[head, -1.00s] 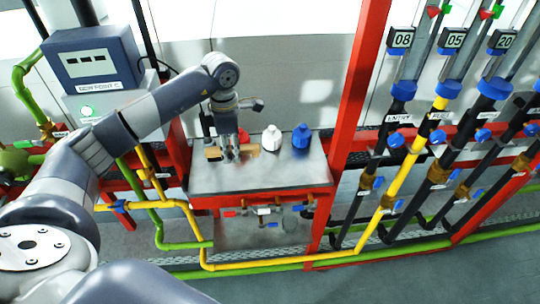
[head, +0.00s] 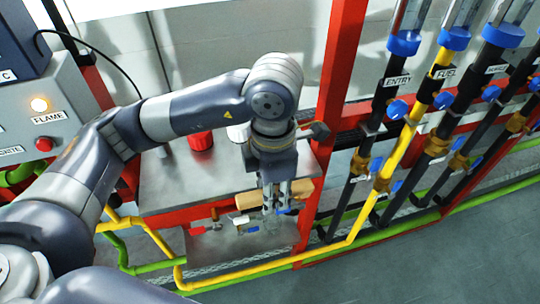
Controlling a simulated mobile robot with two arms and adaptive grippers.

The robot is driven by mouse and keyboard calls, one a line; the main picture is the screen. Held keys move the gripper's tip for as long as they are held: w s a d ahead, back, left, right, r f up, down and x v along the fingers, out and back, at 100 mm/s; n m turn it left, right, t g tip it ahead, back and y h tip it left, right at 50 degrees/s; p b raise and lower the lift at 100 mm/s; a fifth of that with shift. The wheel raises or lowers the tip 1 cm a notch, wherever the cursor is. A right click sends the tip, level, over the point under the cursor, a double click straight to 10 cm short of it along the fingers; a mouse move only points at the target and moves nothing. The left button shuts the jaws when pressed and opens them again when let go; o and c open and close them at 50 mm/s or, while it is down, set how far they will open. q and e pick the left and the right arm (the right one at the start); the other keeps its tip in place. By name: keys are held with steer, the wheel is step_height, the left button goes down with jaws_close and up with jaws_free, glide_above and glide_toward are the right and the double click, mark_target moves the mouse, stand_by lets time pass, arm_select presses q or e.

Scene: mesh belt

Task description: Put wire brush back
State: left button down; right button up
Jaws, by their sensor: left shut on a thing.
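My left gripper (head: 276,202) points down in front of the right front edge of the steel bench (head: 185,190). It is shut on a light wooden piece, which looks like the wire brush (head: 247,201). The piece shows on both sides of the fingers and lies roughly level. Its bristles cannot be made out, and the fingers hide its middle. My right gripper is not in view.
A red container (head: 200,140) and a white bottle (head: 238,132) stand at the back of the bench. A red post (head: 333,95) rises right of my gripper, with sloping pipes beyond. A yellow pipe (head: 250,265) runs low in front. A control box (head: 40,115) stands left.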

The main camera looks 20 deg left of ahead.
arm_select(q)
steer(key=w+a+p, duration=0.1)
steer(key=w, duration=0.3)
steer(key=w+a+p, duration=0.2)
steer(key=w, duration=0.2)
steer(key=w+a+f+p, duration=0.1)
steer(key=w, duration=0.3)
steer(key=shift+w+a, duration=0.25)
steer(key=shift+w+a+f, duration=0.1)
steer(key=shift+w, duration=0.05)
steer(key=shift+f+p, duration=0.55)
steer(key=shift+p, duration=0.15)
step_height(320, 180, down, 2)
steer(key=shift+f+p, duration=0.1)
steer(key=shift+p, duration=0.45)
steer(key=shift+f, duration=0.15)
steer(key=shift+f+b, duration=0.15)
steer(key=shift+b, duration=0.15)
steer(key=c, duration=1.4)
jaws_free()
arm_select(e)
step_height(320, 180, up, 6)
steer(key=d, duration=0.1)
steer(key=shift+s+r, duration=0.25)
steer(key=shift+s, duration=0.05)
